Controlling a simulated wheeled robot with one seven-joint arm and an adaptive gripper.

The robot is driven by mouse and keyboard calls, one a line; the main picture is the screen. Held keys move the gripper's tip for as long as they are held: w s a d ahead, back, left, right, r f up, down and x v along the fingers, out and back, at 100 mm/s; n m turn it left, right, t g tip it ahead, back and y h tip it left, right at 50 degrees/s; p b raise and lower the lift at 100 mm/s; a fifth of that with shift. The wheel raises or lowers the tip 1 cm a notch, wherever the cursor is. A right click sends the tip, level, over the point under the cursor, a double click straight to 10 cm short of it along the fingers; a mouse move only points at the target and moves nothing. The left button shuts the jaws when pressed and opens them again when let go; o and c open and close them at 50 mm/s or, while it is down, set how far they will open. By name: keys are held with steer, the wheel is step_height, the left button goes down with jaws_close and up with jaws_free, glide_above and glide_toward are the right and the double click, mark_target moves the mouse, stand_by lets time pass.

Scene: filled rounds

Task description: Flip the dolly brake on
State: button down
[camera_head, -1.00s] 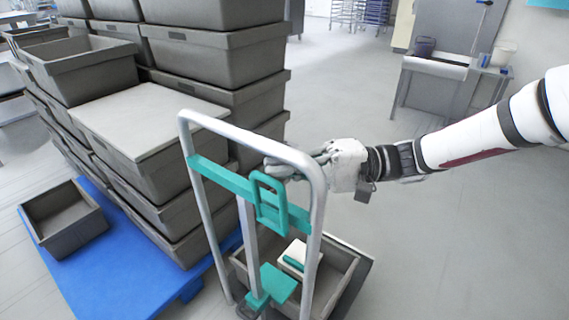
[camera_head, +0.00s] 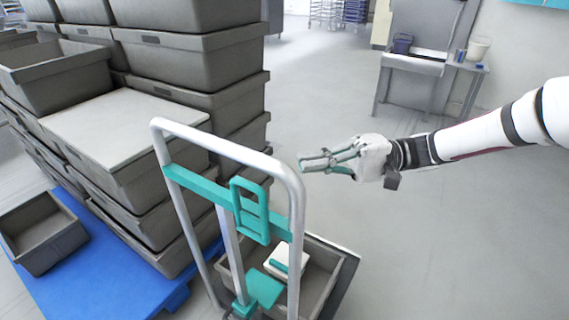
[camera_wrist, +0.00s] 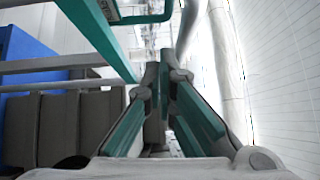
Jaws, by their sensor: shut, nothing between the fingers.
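The dolly has a grey tubular push handle (camera_head: 228,148) with a teal crossbar (camera_head: 195,188). A teal loop (camera_head: 250,210) is mounted on the crossbar. A teal pedal-like plate (camera_head: 262,288) sits low on the dolly's frame; I cannot tell for certain which teal part is the brake, or its state. My gripper (camera_head: 303,163) is shut and empty, just right of the handle's upper right bend in the head view. Its fingertips (camera_wrist: 164,88) are close together in the wrist view, where the teal crossbar (camera_wrist: 97,35) runs at the upper left.
A grey bin (camera_head: 318,280) holding a white and teal item (camera_head: 283,262) rests on the dolly. Stacked grey crates stand left on a blue pallet (camera_head: 95,275). A small table (camera_head: 415,63) is at the back. The floor (camera_head: 440,240) to the right is clear.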

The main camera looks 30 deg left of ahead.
steer(key=shift+v, duration=1.3)
steer(key=shift+s, duration=0.1)
steer(key=s+d+m+t+h, duration=0.2)
steer(key=s+d+t+h, duration=0.2)
steer(key=s+d, duration=0.4)
steer(key=s+d+m+t+h, duration=0.3)
steer(key=s+d, duration=0.6)
steer(key=d, duration=0.6)
steer(key=s+d+r+m+t+h, duration=0.1)
steer(key=s+d+m+t+h, duration=0.1)
steer(key=s+d+t+h, duration=0.4)
steer(key=s+d+h, duration=0.1)
steer(key=s+d, duration=0.1)
steer(key=d, duration=0.3)
steer(key=shift+s+d+m, duration=0.15)
steer(key=shift+m, duration=0.25)
